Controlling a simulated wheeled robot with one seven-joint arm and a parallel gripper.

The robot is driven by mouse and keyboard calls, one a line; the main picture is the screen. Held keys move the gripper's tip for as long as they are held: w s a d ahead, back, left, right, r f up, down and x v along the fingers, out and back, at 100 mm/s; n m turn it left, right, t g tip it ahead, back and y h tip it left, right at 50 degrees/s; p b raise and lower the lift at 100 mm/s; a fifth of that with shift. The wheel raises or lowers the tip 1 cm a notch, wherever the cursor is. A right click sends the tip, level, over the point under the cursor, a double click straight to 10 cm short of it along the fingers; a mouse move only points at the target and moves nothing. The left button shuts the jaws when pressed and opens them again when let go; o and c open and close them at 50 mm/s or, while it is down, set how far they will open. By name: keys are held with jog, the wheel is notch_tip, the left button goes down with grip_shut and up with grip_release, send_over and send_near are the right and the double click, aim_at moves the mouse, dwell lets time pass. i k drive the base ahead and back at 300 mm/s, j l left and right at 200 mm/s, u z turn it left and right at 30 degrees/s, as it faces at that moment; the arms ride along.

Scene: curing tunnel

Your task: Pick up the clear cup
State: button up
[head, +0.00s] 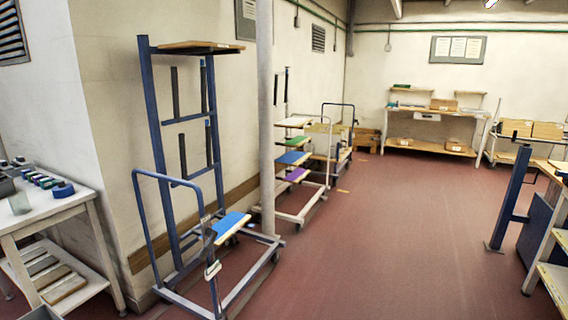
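A clear, slightly grey-green cup (19,204) stands on the white table (62,208) at the far left, near the table's front edge. It appears upright. Several small dark, blue and green items (40,180) lie behind it and to its right, with a larger blue piece (62,190) at the right end. My gripper is not in view, so its position relative to the cup does not show.
A blue-framed cart (180,297) stands right of the table, beside a pale vertical pole (265,120). More carts with coloured shelves (293,158) line the wall. A workbench (430,146) stands at the back. The red floor (390,240) is clear in the middle.

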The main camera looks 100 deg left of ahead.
aim_at(20, 204)
jog(key=u, duration=4.5)
jog(key=j+z, duration=0.15)
jog(key=z, duration=0.6)
jog(key=i+j+z, duration=0.1)
jog(key=j+z, duration=0.25)
jog(key=j, duration=0.25)
jog(key=j+z, duration=0.35)
jog(key=j, duration=0.25)
jog(key=j+z, duration=0.35)
jog(key=j, duration=1.05)
jog(key=k+j+z, duration=0.1)
jog(key=j, duration=0.65)
jog(key=k+j, duration=0.1)
jog(key=j, duration=0.7)
jog(key=i+j, duration=0.1)
